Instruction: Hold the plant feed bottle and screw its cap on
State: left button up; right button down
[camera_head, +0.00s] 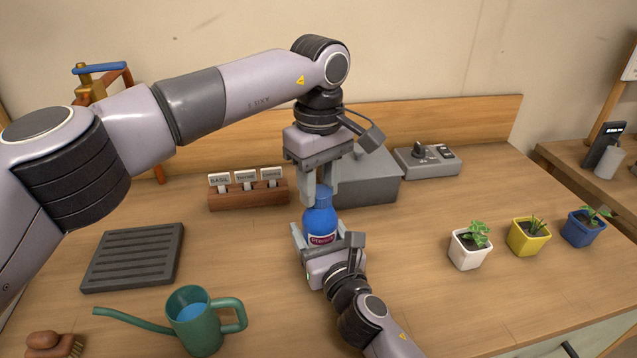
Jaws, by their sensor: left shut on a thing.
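The plant feed bottle (320,221) is blue with a red and white label and stands upright near the middle of the wooden worktop. My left gripper (321,188) points straight down above it and is shut on the blue cap (324,191) at the bottle's top. The cap is partly hidden between the fingers, and I cannot tell whether it is seated on the thread. My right gripper (327,245) comes in from the lower right, with its fingers on both sides of the bottle body, shut on it.
Behind stand a labelled wooden block (248,193), a grey box (375,180) and a grey control unit (428,160). A slatted tray (133,257), a green watering can (203,322) and a brush (52,344) lie left. Potted plants, including a white pot (468,252), stand right.

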pick_arm(q)
jog(key=m, duration=0.6)
jog(key=shift+d, duration=0.15)
jog(key=m, duration=0.7)
jog(key=shift+m, duration=0.3)
jog(key=o, duration=1)
jog(key=shift+r, duration=0.1)
notch_tip(320, 180, up, 4)
jog(key=shift+r, duration=0.15)
jog(key=shift+c, duration=0.2)
